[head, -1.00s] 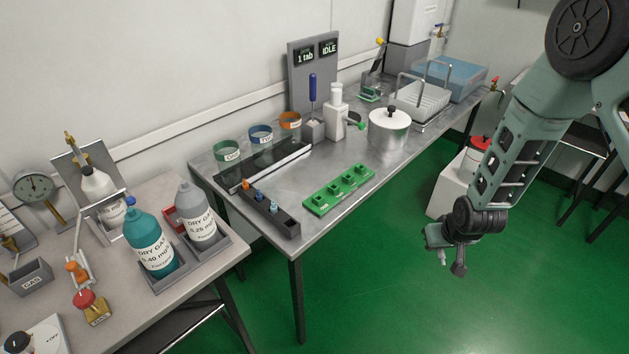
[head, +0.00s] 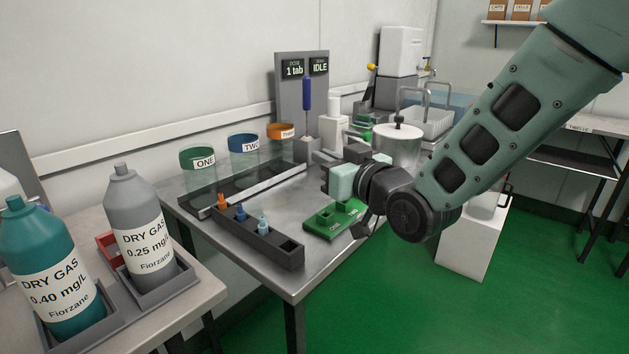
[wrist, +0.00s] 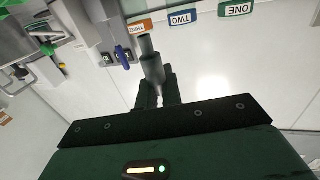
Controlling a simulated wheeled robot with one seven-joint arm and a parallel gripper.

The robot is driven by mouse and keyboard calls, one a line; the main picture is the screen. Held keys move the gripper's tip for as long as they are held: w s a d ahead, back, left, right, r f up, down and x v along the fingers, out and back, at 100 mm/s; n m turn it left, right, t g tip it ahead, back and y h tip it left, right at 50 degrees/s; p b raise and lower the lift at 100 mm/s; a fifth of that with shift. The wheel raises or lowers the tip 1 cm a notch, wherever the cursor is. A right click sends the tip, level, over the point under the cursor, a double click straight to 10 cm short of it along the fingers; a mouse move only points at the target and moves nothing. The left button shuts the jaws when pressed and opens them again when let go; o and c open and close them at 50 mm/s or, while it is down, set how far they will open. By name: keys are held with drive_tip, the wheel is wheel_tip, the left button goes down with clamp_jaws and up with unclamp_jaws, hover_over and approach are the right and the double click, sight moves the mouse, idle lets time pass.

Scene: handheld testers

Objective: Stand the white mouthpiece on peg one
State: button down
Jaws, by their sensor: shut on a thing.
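My gripper (head: 326,180) is above the work table, over the far-left end of the green peg board (head: 322,230). In the wrist view its fingers (wrist: 158,92) are shut on the mouthpiece (wrist: 151,62), a short tube that looks grey in the shade and sticks out past the fingertips. In the head view the mouthpiece is too small or hidden to make out. I cannot tell which peg is one. The mouthpiece is apart from the board.
A dark rack (head: 262,240) with orange, blue and pale blue pieces stands left of the board. Cups labelled ONE (head: 198,172), TWO and THREE stand behind. A metal pot (head: 398,148) and a white bottle (head: 335,125) are close behind my gripper.

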drive_tip(key=shift+s+a+r, duration=0.25)
drive_tip(key=shift+a+r, duration=0.15)
drive_tip(key=shift+a, duration=0.05)
drive_tip(key=shift+f+b, duration=0.15)
drive_tip(key=shift+b, duration=0.25)
drive_tip(key=shift+f+b, duration=2.15)
drive_tip(key=shift+f, duration=0.1)
drive_tip(key=shift+f+b, duration=1.55)
drive_tip(key=shift+b, duration=0.3)
drive_tip(key=shift+r, duration=0.1)
drive_tip(key=c, duration=1.5)
unclamp_jaws()
